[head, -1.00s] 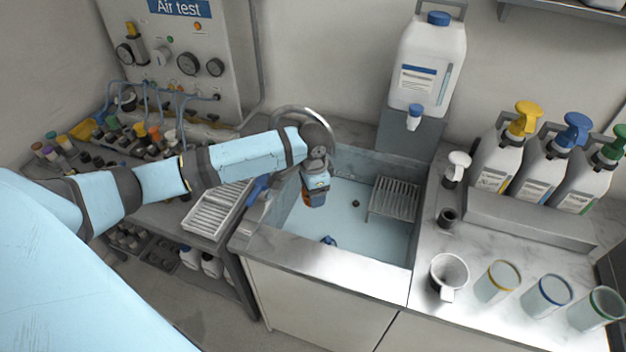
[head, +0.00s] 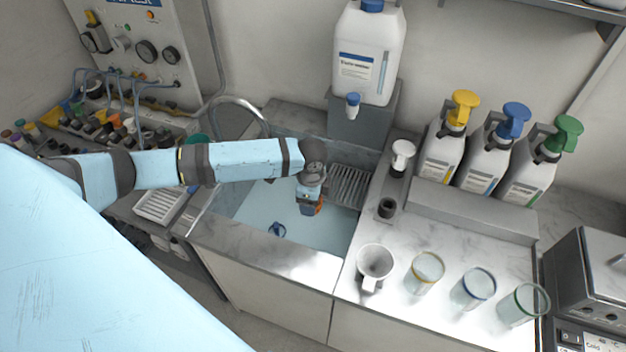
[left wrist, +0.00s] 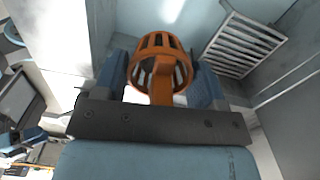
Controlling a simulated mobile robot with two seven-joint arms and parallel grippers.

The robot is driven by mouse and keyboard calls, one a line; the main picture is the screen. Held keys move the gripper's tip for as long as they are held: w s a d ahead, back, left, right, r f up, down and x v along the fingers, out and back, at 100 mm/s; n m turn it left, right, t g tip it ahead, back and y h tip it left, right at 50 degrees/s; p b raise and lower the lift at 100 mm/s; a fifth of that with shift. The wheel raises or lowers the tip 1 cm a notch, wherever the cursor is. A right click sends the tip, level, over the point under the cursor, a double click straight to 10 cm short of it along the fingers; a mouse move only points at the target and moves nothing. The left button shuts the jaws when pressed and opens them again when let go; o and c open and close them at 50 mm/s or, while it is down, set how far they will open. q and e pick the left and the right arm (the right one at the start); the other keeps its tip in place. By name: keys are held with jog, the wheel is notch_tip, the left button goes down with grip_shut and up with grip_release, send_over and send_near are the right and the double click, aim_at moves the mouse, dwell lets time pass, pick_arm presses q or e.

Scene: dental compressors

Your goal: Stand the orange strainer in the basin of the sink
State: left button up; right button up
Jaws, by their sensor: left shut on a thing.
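The orange strainer (left wrist: 158,45) is a slotted cup with a handle, held between the blue finger pads of my left gripper (left wrist: 165,80) in the left wrist view. In the head view my left gripper (head: 311,199) points down over the sink basin (head: 262,208), and only a small orange part of the strainer (head: 318,209) shows beside the fingers. The basin has a pale blue floor. I cannot tell whether the strainer touches it.
A slatted rack (head: 350,186) stands in the basin, right of my gripper. A small blue object (head: 277,230) lies on the basin floor. A white jug (head: 374,262) and several beakers stand on the right counter. A curved tap (head: 243,102) rises behind the sink.

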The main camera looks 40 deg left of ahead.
pick_arm(q)
jog(key=shift+w+d+f, duration=0.15)
jog(key=shift+d, duration=0.15)
notch_tip(320, 180, down, 19)
jog(key=b, duration=2.1)
jog(key=shift+f+b, duration=0.6)
jog(key=shift+b, duration=0.55)
jog(key=shift+f+b, duration=0.2)
jog(key=shift+b, duration=0.1)
jog(key=shift+f, duration=0.15)
pick_arm(e)
notch_tip(320, 180, down, 18)
jog(key=w+a, duration=0.1)
jog(key=shift+w, duration=0.2)
pick_arm(q)
jog(key=shift+f, duration=0.1)
pick_arm(e)
jog(key=shift+w+a, duration=0.1)
jog(key=shift+a, duration=0.05)
